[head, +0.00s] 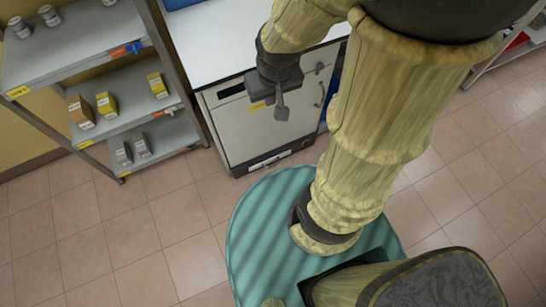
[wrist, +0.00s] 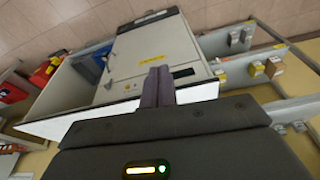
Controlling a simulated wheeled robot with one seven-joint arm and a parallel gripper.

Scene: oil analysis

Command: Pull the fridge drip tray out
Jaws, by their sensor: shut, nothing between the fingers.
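The small fridge (head: 235,125) has a pale front and stands under a white-topped bench. A dark base strip runs along its foot, with a pale narrow piece (head: 269,161) in it that looks like the drip tray front. It sits flush as far as I can tell. My gripper (head: 282,113) is in front of the fridge's upper front in the head view, apart from the tray and above it. In the wrist view the fridge (wrist: 135,60) shows upside down, its foot at the top. My gripper's fingers (wrist: 157,86) are together and empty.
A grey shelf rack (head: 60,65) with boxes and bottles stands left of the fridge. The white bench top (head: 215,45) lies over the fridge. A handle (head: 319,95) is at the right of the front. The tiled floor (head: 130,225) is clear.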

